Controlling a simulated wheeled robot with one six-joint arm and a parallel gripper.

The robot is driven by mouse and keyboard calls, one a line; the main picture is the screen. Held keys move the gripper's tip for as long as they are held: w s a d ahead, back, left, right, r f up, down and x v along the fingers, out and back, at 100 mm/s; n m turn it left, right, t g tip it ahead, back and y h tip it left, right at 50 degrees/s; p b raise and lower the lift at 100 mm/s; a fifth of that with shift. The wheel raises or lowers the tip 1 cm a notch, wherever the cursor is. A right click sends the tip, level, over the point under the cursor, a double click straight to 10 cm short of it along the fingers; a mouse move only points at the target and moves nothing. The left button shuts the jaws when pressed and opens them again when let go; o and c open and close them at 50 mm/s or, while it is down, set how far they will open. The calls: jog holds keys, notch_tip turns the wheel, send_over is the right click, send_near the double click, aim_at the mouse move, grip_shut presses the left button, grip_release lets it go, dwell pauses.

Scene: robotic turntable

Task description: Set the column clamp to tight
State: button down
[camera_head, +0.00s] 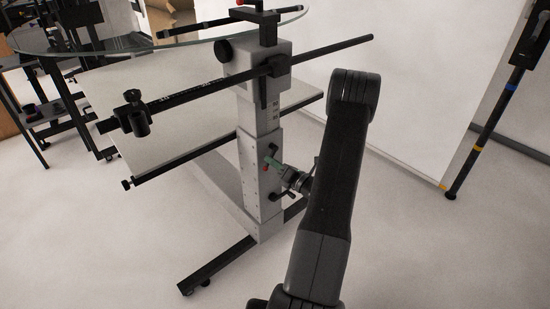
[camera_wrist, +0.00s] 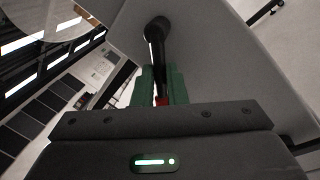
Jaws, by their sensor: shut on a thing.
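The grey column (camera_head: 262,185) stands upright with a scale on its upper part. The column clamp shows in the wrist view as a black lever (camera_wrist: 157,42) with a red end (camera_wrist: 162,101). The red end also shows against the column's face in the head view (camera_head: 266,168). My gripper (camera_head: 272,160) is at the column's side, and its green fingers (camera_wrist: 160,84) are shut on the lever, with the red end deep between them. The fingers hide part of the lever, and its exact angle is hard to tell in the head view.
A black horizontal rod (camera_head: 325,50) crosses the column top, with a glass disc (camera_head: 110,42) above. A pale panel (camera_head: 190,105) lies behind the column. Black feet (camera_head: 222,265) spread on the floor. A dark stand (camera_head: 490,125) is at the right. The floor in front is clear.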

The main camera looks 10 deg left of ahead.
jog(key=m+p, duration=0.1)
jog(key=r+m+p, duration=0.1)
jog(key=m, duration=0.1)
jog(key=s+m+t+p, duration=0.1)
jog(key=m, duration=0.1)
jog(key=shift+a+r, duration=0.3)
jog(key=shift+s+a+r+m+t+h+p, duration=0.2)
jog(key=shift+m+p, duration=0.35)
jog(key=shift+m, duration=0.4)
jog(key=shift+w+d+r+m+t+h+p, duration=0.15)
jog(key=shift+r+m+t+p, duration=0.25)
jog(key=shift+m, duration=0.5)
jog(key=shift+s+a+r+m+t+h+p, duration=0.1)
jog(key=shift+m+t+h+p, duration=0.1)
jog(key=shift+m+p, duration=0.6)
jog(key=shift+m, duration=0.35)
jog(key=c, duration=1.5)
grip_release()
jog(key=shift+o, duration=0.2)
jog(key=v, duration=1.3)
jog(key=shift+s+d+f, duration=0.15)
jog(key=shift+d+f, duration=0.05)
jog(key=shift+d, duration=0.15)
